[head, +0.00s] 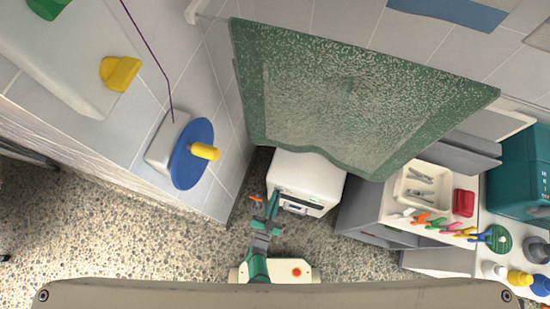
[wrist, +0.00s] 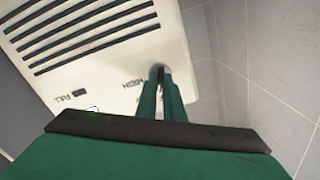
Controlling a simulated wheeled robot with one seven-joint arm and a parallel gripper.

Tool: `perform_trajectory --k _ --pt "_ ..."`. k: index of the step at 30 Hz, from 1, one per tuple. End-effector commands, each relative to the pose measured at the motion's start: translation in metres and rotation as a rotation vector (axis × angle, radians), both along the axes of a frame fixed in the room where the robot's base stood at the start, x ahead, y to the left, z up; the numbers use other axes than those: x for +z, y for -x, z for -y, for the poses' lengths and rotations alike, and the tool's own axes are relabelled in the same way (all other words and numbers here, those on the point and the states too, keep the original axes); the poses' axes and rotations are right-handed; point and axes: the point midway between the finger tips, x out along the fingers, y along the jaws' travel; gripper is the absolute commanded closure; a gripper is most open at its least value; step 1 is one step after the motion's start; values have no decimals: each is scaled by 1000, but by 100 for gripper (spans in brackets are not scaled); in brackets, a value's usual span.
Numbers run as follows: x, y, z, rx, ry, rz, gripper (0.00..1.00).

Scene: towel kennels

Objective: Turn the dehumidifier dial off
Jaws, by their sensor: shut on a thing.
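The dehumidifier (head: 307,178) is a white box on the pebbled floor, below the green speckled towel. In the wrist view its white front panel (wrist: 110,75) shows dark vent slots and the printed words "FULL" and "HIGH". My gripper (wrist: 161,80) reaches the panel beside "HIGH", its two green fingers close together on the dial (wrist: 158,68). Only a small dark part of the dial shows between the fingertips; its setting and any "off" mark are hidden. In the head view my gripper (head: 276,196) is at the dehumidifier's front left edge.
A large green towel (head: 350,95) hangs over the dehumidifier. A grey cabinet (head: 370,212) stands close on its right, with a tray (head: 400,195) and coloured clips on top. A tiled wall is on the left, with a blue disc (head: 192,165). Open pebbled floor lies at front left.

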Motion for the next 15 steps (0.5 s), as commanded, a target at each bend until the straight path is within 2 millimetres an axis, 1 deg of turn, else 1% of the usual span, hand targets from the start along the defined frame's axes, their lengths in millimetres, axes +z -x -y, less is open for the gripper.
perform_trajectory --k 6,15 --pt "0 -1 -1 1 179 -58 100" --pt "0 -1 -1 3 361 -116 100"
